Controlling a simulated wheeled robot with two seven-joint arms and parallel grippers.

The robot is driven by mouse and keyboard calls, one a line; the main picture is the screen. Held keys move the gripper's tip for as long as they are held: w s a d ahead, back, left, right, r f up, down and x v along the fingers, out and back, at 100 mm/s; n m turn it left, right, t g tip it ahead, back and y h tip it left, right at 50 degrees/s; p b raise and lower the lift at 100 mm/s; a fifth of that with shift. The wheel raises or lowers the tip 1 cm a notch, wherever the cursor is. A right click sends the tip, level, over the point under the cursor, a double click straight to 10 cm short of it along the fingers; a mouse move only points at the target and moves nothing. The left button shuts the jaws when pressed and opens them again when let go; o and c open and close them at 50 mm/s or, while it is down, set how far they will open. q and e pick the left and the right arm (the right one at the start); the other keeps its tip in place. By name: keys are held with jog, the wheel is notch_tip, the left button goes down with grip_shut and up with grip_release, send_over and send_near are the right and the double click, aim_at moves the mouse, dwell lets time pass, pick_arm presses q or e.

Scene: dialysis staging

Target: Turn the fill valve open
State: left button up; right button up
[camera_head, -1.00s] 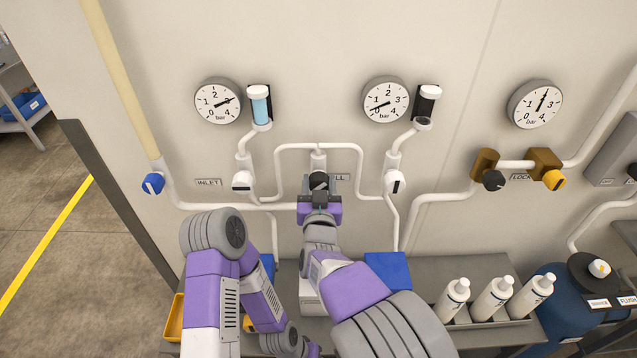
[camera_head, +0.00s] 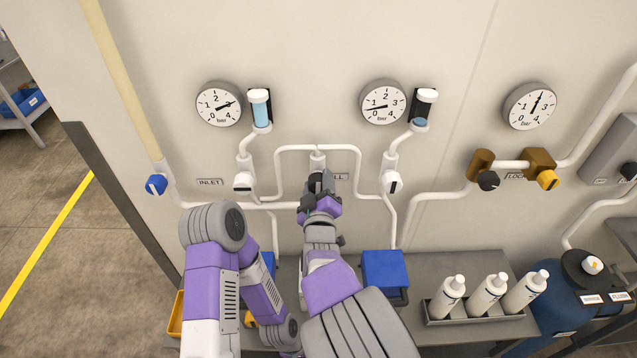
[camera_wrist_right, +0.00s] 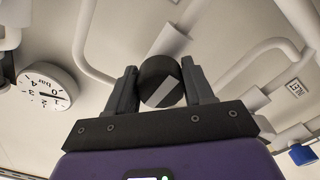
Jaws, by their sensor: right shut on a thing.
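The fill valve's round black knob (camera_wrist_right: 160,80) with a pale bar across its face sits between the two fingers of my right gripper (camera_wrist_right: 162,88) in the wrist view. The bar lies tilted. In the head view the right gripper (camera_head: 318,195) is shut on the knob (camera_head: 316,183) at the wall, turned at a slant. The gripper hides part of the knob and the label beside it, where only "LL" shows. My left arm is bent at the lower left; its gripper is out of view.
White-knobbed valves stand left (camera_head: 243,181) and right (camera_head: 391,182) of the fill valve. Above are a left gauge (camera_head: 219,104), a middle gauge (camera_head: 383,102) and a sight tube (camera_head: 423,108) with pale blue at its bottom. Pipes run close around. A bench (camera_head: 440,266) with bottles (camera_head: 487,294) stands below.

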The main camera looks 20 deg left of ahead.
jog(key=shift+n, duration=0.3)
jog(key=o, duration=1)
jog(key=v, duration=0.7)
jog(key=shift+s, duration=0.35)
jog(key=shift+d, duration=0.1)
